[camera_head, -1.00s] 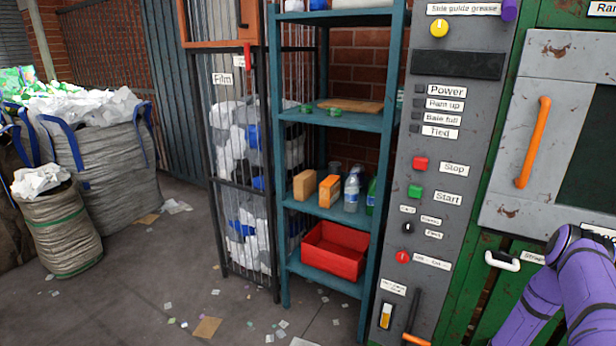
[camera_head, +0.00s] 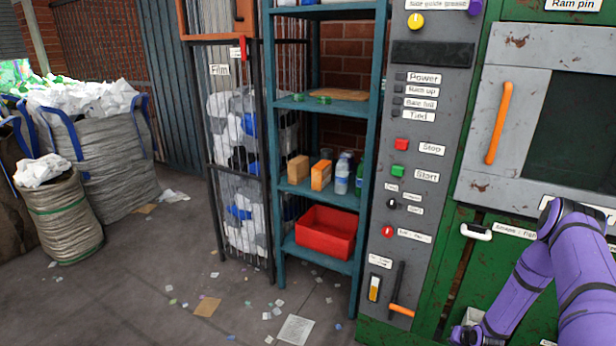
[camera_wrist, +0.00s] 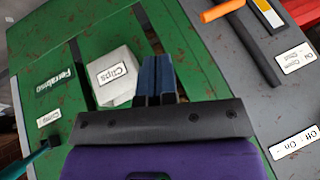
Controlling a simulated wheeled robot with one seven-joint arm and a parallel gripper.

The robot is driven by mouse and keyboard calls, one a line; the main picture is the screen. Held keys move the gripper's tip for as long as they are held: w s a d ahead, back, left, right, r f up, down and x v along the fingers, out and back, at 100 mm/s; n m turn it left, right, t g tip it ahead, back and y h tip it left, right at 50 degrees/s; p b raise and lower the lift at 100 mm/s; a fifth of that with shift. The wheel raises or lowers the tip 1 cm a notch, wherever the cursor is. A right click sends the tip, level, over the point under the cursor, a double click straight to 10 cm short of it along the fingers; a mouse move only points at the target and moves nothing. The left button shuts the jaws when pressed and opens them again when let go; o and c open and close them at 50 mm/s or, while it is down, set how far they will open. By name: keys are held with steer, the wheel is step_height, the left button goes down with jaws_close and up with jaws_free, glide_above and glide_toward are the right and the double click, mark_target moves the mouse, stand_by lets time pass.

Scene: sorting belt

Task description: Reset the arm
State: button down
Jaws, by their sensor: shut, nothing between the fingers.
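My gripper (camera_wrist: 157,78) shows in the wrist view with its two dark blue fingers together and nothing between them. It is in front of the green machine panel (camera_wrist: 85,30), beside a pale box labelled Clips (camera_wrist: 113,75); I cannot tell whether they touch. In the head view my purple arm reaches down at the lower right, and the gripper itself is not clearly visible there.
The grey control panel (camera_head: 408,150) has a lever with an orange handle (camera_head: 402,310), also seen in the wrist view (camera_wrist: 222,10). A blue shelf (camera_head: 330,194) holds a red bin (camera_head: 326,232). Bulging sacks (camera_head: 95,165) stand left. The littered floor (camera_head: 150,290) is largely open.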

steer(key=w+r+n, duration=0.1)
steer(key=w+r, duration=0.2)
steer(key=r, duration=0.5)
steer(key=w+r+n+h, duration=0.1)
steer(key=w+r, duration=0.2)
steer(key=r, duration=0.5)
steer(key=w+r+n, duration=0.1)
steer(key=w+r, duration=0.2)
steer(key=r, duration=0.5)
steer(key=s+a+r+n+g, duration=0.1)
steer(key=a+r, duration=0.3)
steer(key=r, duration=0.9)
steer(key=s+a+r, duration=0.1)
steer(key=a+r, duration=0.3)
steer(key=r, duration=0.9)
steer(key=s+a+r+n, duration=0.1)
steer(key=s+a+r, duration=0.4)
steer(key=s+r, duration=0.3)
steer(key=s+a+r+n, duration=0.1)
steer(key=s+a+r, duration=0.45)
steer(key=r, duration=0.45)
steer(key=s+a+r, duration=0.2)
steer(key=s+a, duration=0.1)
steer(key=s, duration=0.7)
steer(key=s+a+r+n+y, duration=0.1)
steer(key=s+a+r, duration=0.2)
steer(key=s, duration=0.8)
steer(key=shift+a+r+n, duration=0.2)
steer(key=shift+a+n, duration=0.1)
steer(key=shift+a, duration=0.4)
